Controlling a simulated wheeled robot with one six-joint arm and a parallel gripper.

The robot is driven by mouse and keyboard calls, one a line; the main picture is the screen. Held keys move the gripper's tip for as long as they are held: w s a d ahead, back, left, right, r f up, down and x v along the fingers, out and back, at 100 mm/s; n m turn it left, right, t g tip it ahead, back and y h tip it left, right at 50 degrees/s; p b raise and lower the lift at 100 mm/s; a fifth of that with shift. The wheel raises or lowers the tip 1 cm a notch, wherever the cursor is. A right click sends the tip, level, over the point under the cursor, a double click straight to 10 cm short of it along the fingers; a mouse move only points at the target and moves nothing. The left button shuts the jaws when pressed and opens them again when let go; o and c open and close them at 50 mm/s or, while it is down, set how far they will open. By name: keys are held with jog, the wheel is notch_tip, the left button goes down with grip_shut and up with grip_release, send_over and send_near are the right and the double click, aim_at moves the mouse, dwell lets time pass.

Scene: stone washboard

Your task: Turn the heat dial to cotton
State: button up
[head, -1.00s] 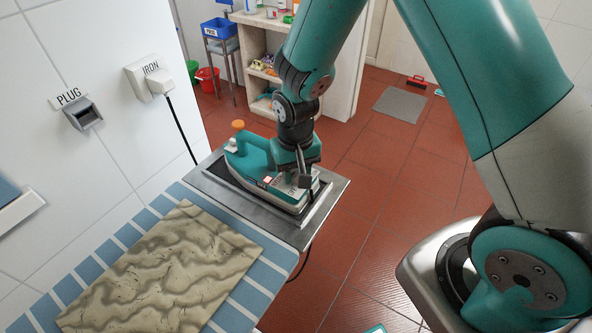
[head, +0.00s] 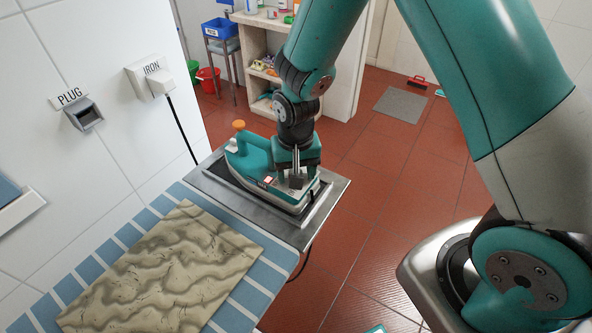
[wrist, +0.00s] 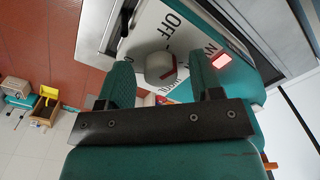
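The teal and white iron (head: 252,160) rests on a metal plate at the end of the board. Its heat dial (wrist: 160,66), a round grey knob with a red mark, shows in the wrist view beside the printed word OFF; other labels around it are partly hidden. My gripper (wrist: 162,75) is open, with one teal finger on each side of the dial and visible gaps to it. In the head view my gripper (head: 297,183) points down over the rear of the iron and hides the dial. A small red light (wrist: 221,61) glows on the iron.
The metal plate (head: 333,190) surrounds the iron. A plug marked IRON (head: 158,84) and an empty socket marked PLUG (head: 84,115) are on the left wall. Open floor lies to the right.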

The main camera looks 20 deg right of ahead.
jog(key=shift+r, duration=0.1)
notch_tip(320, 180, up, 17)
jog(key=b, duration=0.1)
dwell(0.5)
jog(key=shift+r, duration=0.1)
